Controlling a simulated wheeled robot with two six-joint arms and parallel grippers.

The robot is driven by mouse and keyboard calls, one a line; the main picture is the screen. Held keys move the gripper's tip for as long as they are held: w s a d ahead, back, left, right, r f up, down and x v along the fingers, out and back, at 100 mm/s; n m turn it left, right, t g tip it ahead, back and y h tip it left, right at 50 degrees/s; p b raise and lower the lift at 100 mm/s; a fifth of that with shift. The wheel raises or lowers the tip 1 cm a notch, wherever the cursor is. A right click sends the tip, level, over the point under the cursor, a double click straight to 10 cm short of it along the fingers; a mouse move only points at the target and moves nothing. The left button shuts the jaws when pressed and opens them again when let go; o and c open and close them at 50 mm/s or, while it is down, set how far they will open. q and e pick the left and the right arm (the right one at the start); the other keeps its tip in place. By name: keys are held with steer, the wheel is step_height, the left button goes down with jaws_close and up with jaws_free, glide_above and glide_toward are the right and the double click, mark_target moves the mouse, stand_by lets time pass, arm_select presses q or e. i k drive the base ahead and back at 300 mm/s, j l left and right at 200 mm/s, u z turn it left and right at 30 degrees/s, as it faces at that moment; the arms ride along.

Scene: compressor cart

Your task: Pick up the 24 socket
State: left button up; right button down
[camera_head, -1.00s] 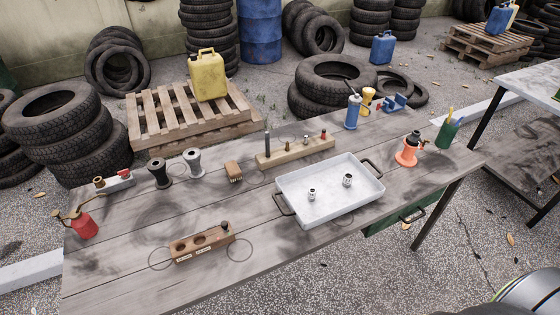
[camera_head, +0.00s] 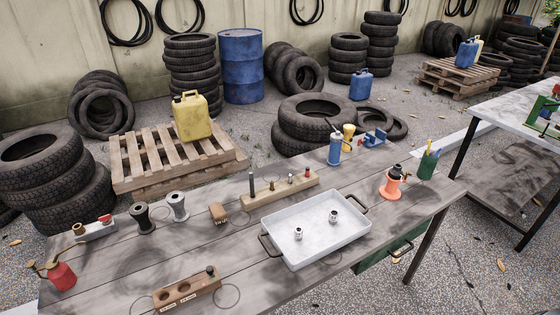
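The white tray (camera_head: 283,250) has dark handles at both ends. A wooden socket holder (camera_head: 187,290) at the table's front left has round holes and small labels, with a dark piece (camera_head: 211,271) in its right end. The labels and any size marks on the sockets are too small to read, so I cannot tell which is the 24. Neither of my grippers is in view.
On the wooden table (camera_head: 115,285), a long wooden block with upright pieces (camera_head: 282,188) stands behind the tray. A red oil can (camera_head: 61,275), spools (camera_head: 143,218), a brush (camera_head: 218,212), a blue can (camera_head: 335,149) and an orange item (camera_head: 391,184) stand around. Bare wood lies between holder and tray.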

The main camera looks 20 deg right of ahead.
mark_target(334, 218)
steer(key=z, duration=1.15)
